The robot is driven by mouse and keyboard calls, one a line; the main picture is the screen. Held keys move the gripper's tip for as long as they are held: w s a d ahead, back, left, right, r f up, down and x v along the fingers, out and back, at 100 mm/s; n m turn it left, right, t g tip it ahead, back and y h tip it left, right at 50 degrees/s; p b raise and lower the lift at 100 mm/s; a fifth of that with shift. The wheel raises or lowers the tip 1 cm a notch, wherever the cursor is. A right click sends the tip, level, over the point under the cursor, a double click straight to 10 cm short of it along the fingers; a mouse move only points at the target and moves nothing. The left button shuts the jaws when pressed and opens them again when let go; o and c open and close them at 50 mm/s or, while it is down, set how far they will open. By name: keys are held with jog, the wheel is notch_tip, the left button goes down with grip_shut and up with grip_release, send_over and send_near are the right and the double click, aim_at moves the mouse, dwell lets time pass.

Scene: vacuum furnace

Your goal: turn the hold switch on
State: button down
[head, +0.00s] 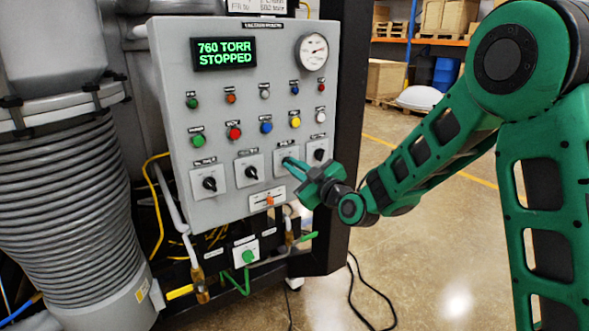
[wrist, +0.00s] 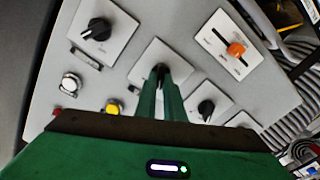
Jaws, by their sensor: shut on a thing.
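A grey control panel (head: 215,140) carries a lower row of black rotary switches on pale square plates. My gripper (head: 290,163) is at the third switch plate from the left (head: 281,157). In the wrist view, my gripper's two green fingers (wrist: 160,76) are closed around a black switch knob (wrist: 160,69) on a light plate. The fingers hide most of this knob, so its angle is unclear. The labels are too small to read, so I cannot confirm which is the hold switch. The display (head: 224,54) reads "760 TORR STOPPED".
Other rotary switches sit to the left (head: 209,183) and right (head: 319,154) of the held one. An orange slider (head: 268,201) is below, and coloured buttons (head: 234,132) and a round gauge (head: 313,49) are above. A ribbed grey hose (head: 65,200) stands at left. Floor at right is open.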

jog(key=shift+w+d+m, duration=0.1)
jog(key=shift+m, duration=0.2)
jog(key=m, duration=1.1)
jog(key=shift+w+d+r, duration=0.15)
jog(key=shift+w+d, duration=0.1)
jog(key=shift+d, duration=0.1)
jog(key=shift+m, duration=0.3)
jog(key=c, duration=1.9)
grip_release()
jog(key=shift+o, duration=0.2)
jog(key=shift+s, duration=0.15)
jog(key=v, duration=1)
jog(key=shift+s+d, duration=0.2)
